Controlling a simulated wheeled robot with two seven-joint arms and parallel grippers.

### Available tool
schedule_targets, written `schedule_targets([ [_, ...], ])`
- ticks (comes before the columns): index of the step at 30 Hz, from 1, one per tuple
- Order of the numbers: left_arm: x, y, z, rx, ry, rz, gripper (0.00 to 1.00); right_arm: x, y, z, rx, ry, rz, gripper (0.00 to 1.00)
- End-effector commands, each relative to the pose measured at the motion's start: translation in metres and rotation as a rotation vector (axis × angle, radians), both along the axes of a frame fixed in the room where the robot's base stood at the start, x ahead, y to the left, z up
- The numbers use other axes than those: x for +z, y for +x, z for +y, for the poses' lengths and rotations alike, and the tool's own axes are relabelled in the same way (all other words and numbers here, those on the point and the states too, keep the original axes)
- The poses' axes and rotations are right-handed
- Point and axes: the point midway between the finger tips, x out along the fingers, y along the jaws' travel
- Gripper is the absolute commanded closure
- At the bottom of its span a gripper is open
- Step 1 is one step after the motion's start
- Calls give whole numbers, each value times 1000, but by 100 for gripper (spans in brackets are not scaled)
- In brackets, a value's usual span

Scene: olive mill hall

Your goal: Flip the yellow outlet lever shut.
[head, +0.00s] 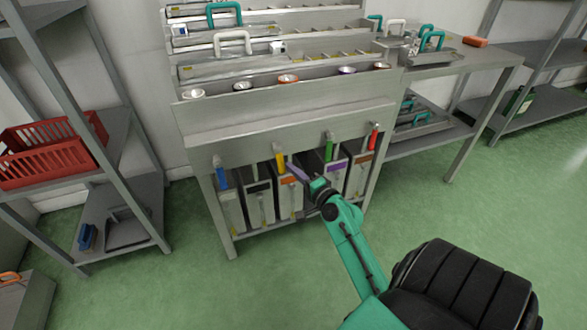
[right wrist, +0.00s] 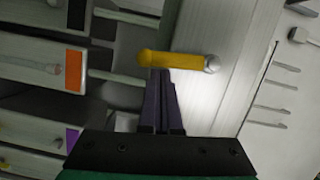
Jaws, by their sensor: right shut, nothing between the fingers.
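The yellow outlet lever (head: 281,163) is on the front of the steel bench, between the blue lever and the green lever. In the right wrist view the yellow lever (right wrist: 172,59) lies across the picture, with a bright metal end at its right. My right gripper (head: 291,167) comes in from the lower right, its slim purple fingers together and empty. In the right wrist view the fingertips (right wrist: 161,73) are right at the lever's lower edge. I cannot tell whether they touch it. My left gripper is not in view.
A blue lever (head: 221,177), a green lever (head: 329,149) and a red lever (head: 374,138) are on the same front. Several grey containers with coloured labels stand below. A shelf with a red crate (head: 50,150) is at left. The green floor in front is clear.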

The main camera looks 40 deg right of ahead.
Motion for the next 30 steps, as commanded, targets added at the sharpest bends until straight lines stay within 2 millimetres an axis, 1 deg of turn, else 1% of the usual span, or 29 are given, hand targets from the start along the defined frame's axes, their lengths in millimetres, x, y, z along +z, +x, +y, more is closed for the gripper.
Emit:
schedule_targets([
  [8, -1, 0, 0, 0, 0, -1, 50, -1, 0, 1, 0, 2, 0, 100],
  [12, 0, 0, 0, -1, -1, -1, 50, -5, 7, 11, 2, 74, -24, 100],
  [16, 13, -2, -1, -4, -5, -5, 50, -6, 10, 17, 2, 156, -55, 100],
  [30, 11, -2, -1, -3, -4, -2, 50, -2, 14, 19, 5, 155, -58, 100],
])
